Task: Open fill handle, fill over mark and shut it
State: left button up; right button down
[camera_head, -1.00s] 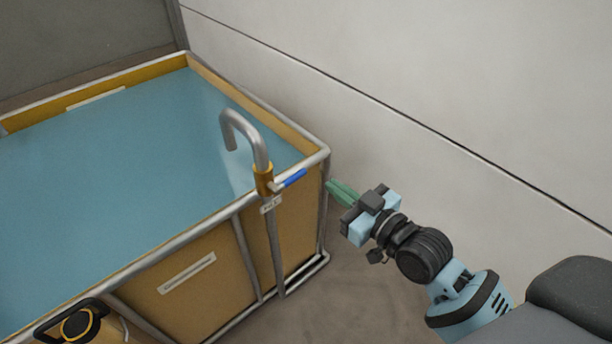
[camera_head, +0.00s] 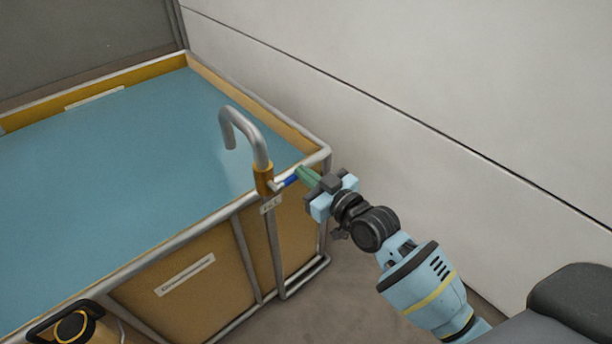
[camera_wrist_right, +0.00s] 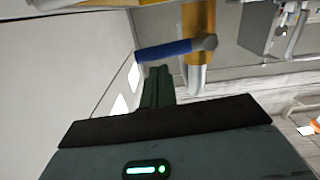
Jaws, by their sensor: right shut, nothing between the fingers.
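The blue fill handle (camera_head: 291,181) sticks out to the right from the yellow valve (camera_head: 263,180) below the grey curved spout (camera_head: 243,130). The tank (camera_head: 185,300) holds blue water (camera_head: 120,160). A pale strip (camera_head: 95,97) shows on its back inner wall, above the water; I cannot tell if it is the mark. My right gripper (camera_head: 305,175) is shut and empty, its green fingertips close to the handle's outer end. In the right wrist view the fingers (camera_wrist_right: 157,85) lie just below the blue handle (camera_wrist_right: 163,49); contact is unclear. My left gripper is out of view.
A grey rail frame surrounds the tank. A pale wall (camera_head: 430,90) runs along the right side, with a gap of bare floor (camera_head: 345,270) between. A black handle with a yellow ring (camera_head: 72,325) stands at the lower left.

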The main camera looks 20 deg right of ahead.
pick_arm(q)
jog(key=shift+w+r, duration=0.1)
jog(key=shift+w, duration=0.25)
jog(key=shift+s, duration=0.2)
pick_arm(e)
jog(key=shift+f+m, duration=0.6)
jog(key=shift+f, duration=0.2)
